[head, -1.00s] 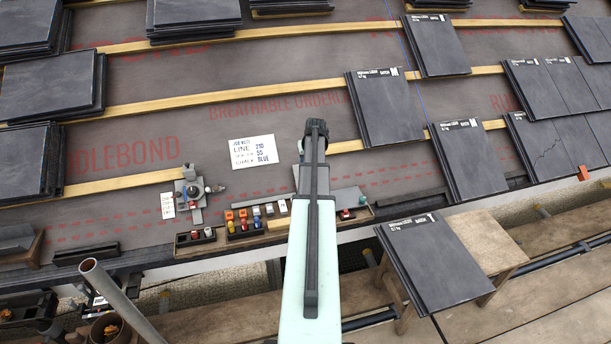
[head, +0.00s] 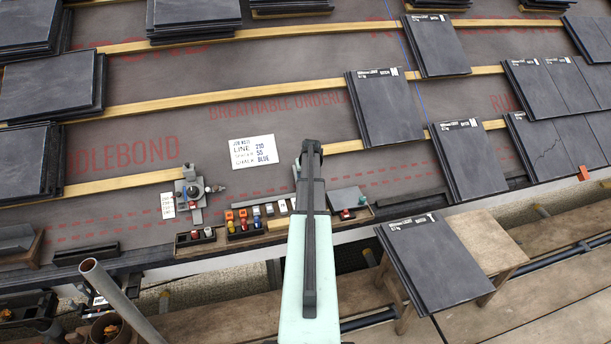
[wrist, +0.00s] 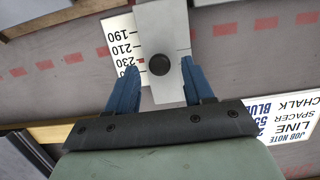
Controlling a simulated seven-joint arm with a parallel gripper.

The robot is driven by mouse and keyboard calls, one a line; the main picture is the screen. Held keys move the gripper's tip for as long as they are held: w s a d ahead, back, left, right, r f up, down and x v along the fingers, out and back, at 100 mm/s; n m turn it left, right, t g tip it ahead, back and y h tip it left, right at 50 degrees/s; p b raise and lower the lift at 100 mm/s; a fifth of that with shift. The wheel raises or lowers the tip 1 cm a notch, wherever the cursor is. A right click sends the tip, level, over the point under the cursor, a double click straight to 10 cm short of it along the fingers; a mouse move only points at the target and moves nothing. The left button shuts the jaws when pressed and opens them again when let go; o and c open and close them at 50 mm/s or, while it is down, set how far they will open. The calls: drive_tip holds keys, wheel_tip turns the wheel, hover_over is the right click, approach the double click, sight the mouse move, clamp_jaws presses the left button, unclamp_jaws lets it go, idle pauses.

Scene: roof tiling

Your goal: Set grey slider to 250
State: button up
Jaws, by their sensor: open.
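The grey slider (wrist: 165,25) is a pale plate with a round black knob (wrist: 159,65), seen from close up in the wrist view. A white scale card (wrist: 124,45) lies along its left side, with 190, 210 and 230 readable. A small red mark shows at the slider's left edge near 230; its exact reading is unclear. My gripper (wrist: 160,63) is open, its two blue fingers on either side of the knob with visible gaps. In the head view the slider unit (head: 190,190) is small, with the scale card (head: 167,205) at its left; I cannot make out my fingers there.
A white job note (head: 252,150) lies right of the slider unit; it reads line 210, spacer 55, chalk blue. A tray of coloured pieces (head: 240,222) is below. Slate stacks (head: 50,85) stand at left, and laid slates (head: 385,108) at right.

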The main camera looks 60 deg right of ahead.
drive_tip(key=shift+w+d+f, duration=0.15)
drive_tip(key=shift+f, duration=0.3)
drive_tip(key=shift+c, duration=0.4)
clamp_jaws()
